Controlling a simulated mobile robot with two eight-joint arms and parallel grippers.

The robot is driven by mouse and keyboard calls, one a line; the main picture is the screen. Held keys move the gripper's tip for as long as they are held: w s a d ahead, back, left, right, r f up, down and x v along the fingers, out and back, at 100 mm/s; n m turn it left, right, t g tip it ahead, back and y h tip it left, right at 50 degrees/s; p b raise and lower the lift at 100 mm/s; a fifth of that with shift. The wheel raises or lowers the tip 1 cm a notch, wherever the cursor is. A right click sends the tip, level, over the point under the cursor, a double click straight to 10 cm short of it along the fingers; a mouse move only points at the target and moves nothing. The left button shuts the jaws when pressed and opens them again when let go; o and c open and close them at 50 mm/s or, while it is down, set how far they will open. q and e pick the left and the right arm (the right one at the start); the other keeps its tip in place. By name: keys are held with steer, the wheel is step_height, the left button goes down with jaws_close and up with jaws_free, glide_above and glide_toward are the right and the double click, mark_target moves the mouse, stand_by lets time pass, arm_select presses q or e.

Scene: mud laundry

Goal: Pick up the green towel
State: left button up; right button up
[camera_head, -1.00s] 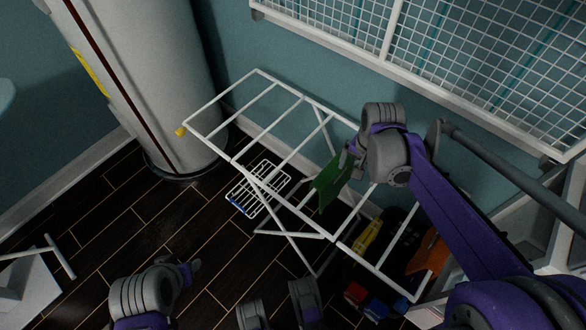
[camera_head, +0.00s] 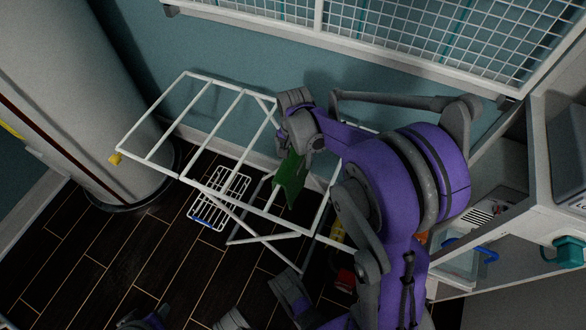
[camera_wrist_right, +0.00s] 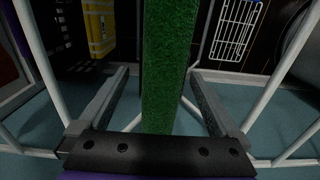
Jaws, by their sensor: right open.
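The green towel (camera_head: 289,180) hangs over a bar of the white drying rack (camera_head: 151,114) in the head view. My right gripper (camera_head: 288,148) is at the towel's upper end, partly hidden by its own wrist. In the right wrist view the towel (camera_wrist_right: 167,60) is a narrow upright green strip between the two spread fingers of my right gripper (camera_wrist_right: 158,90). Clear gaps show on both sides, so the gripper is open around the towel and not closed on it. Only a bit of my left arm shows at the bottom edge; its jaws are not clear.
A white wire rack (camera_head: 220,197) lies low beneath the drying rack. A white cylindrical tank (camera_head: 75,90) stands at left. A wall-mounted wire grid (camera_head: 420,35) is above, and shelving (camera_head: 545,190) is at right. A yellow item (camera_wrist_right: 98,30) shows beyond the towel. Dark floor is open at lower left.

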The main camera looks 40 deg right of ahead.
step_height(320, 180, down, 4)
steer(key=shift+w+a+b, duration=0.1)
steer(key=shift+b, duration=0.4)
steer(key=shift+r, duration=0.1)
jaws_close()
